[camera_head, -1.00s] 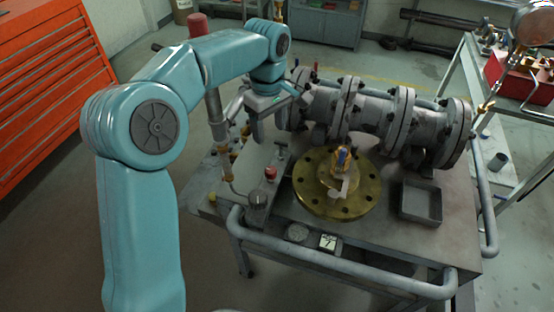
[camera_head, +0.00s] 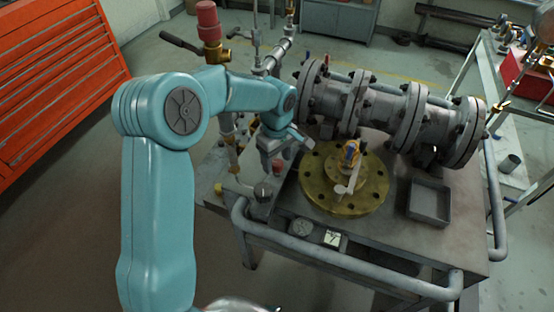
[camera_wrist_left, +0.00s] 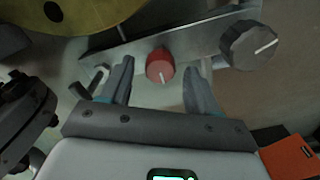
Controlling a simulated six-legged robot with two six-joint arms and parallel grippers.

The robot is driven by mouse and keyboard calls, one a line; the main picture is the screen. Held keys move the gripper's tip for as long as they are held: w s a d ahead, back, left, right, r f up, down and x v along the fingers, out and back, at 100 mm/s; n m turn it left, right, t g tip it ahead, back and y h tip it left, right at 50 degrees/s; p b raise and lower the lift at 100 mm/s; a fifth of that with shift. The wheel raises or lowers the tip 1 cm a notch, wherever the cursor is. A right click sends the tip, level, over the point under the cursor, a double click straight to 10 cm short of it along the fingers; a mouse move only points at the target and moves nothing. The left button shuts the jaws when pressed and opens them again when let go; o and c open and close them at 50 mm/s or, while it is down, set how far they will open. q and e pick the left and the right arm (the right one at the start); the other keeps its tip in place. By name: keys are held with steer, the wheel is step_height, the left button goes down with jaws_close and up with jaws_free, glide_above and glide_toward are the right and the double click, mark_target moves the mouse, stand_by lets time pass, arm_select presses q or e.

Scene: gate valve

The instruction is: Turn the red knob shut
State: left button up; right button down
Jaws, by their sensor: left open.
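The red knob (camera_wrist_left: 159,66) shows in the left wrist view, a small round knob with a white pointer line, on a grey metal strip. My left gripper (camera_wrist_left: 158,72) is open, with one finger on each side of the knob and a gap to each. In the head view my left gripper (camera_head: 276,160) points down over the left part of the cart top and hides the red knob. My right gripper is not in view.
A dark grey knob (camera_wrist_left: 250,44) with a white line sits right of the red one. A brass flange (camera_head: 320,195), grey flanged pipe (camera_head: 380,108) and empty grey tray (camera_head: 430,203) are on the cart. A tube rail (camera_head: 345,265) runs along the front.

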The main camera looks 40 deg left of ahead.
arm_select(q)
steer(key=shift+f, duration=0.5)
steer(key=shift+c, duration=0.2)
steer(key=c, duration=1)
